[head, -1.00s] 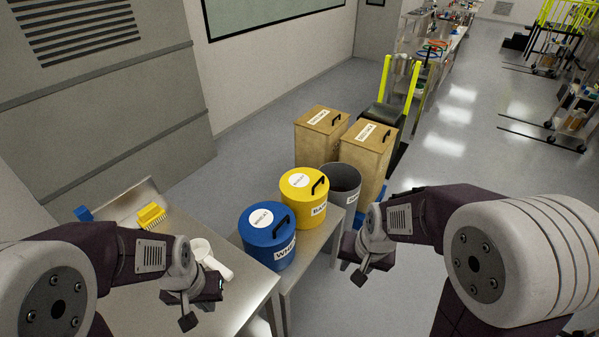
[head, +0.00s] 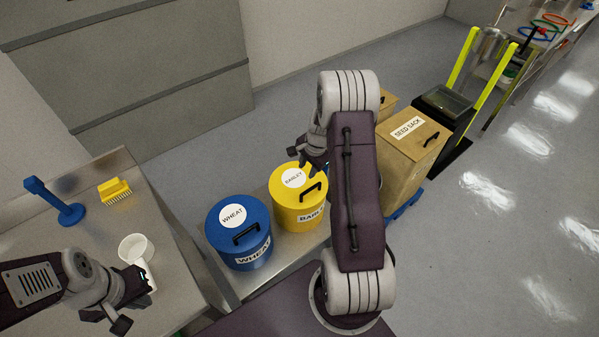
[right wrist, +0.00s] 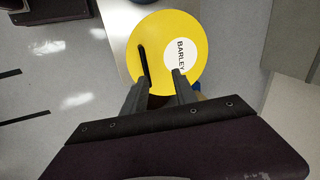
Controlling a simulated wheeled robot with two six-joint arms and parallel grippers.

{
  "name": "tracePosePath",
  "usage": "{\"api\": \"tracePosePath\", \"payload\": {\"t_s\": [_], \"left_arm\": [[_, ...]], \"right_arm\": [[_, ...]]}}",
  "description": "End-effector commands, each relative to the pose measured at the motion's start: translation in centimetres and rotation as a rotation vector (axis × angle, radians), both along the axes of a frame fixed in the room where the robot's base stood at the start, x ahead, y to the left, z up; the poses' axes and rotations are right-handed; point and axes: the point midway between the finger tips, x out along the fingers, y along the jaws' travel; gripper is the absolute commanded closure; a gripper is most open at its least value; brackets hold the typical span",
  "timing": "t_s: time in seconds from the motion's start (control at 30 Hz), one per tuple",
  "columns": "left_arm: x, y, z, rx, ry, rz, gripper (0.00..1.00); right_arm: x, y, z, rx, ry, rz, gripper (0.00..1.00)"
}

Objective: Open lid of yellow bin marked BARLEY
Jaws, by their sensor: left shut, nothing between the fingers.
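The yellow bin marked BARLEY (head: 290,218) stands on a metal bench, its lid closed. The lid has a round white label and a black handle (head: 311,192). My right gripper (head: 301,166) is over the back right part of the lid. In the right wrist view the gripper (right wrist: 157,88) is open and empty, its fingers apart over the near side of the yellow lid (right wrist: 170,28); the black handle (right wrist: 144,62) lies ahead of the left finger. Contact cannot be told. My left gripper (head: 117,318) is shut and empty over the left table.
A blue WHEAT bin (head: 222,247) stands just left of the yellow bin. A wooden SEED SACK box (head: 405,165) is to the right, partly behind my right arm. The left table holds a white scoop (head: 135,249), a yellow brush (head: 114,188) and a blue tool (head: 52,200).

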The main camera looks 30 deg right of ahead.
Motion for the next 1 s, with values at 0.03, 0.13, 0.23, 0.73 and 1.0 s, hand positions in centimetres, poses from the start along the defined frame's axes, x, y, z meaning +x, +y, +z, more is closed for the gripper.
{"api": "tracePosePath", "payload": {"t_s": [0.03, 0.13, 0.23, 0.73, 1.0], "left_arm": [[0.0, 0.0, 0.1, 0.0, 0.0, 0.0, 1.0], [0.0, 0.0, 0.2, 0.0, 0.0, 0.0, 1.0], [0.0, 0.0, 0.2, 0.0, 0.0, 0.0, 1.0], [0.0, 0.0, 0.8, 0.0, 0.0, 0.0, 1.0], [0.0, 0.0, 0.9, 0.0, 0.0, 0.0, 1.0]], "right_arm": [[-0.9, -0.7, -0.9, 0.011, 0.019, -0.024, 0.66], [-2.1, -1.6, -1.8, 0.024, 0.041, -0.056, 0.66], [-2.4, -2.1, -1.8, 0.024, 0.041, -0.071, 0.66], [-1.0, -1.9, -9.1, 0.024, 0.042, -0.069, 0.66], [-0.7, -1.9, -10.8, 0.024, 0.041, -0.069, 0.66]]}}
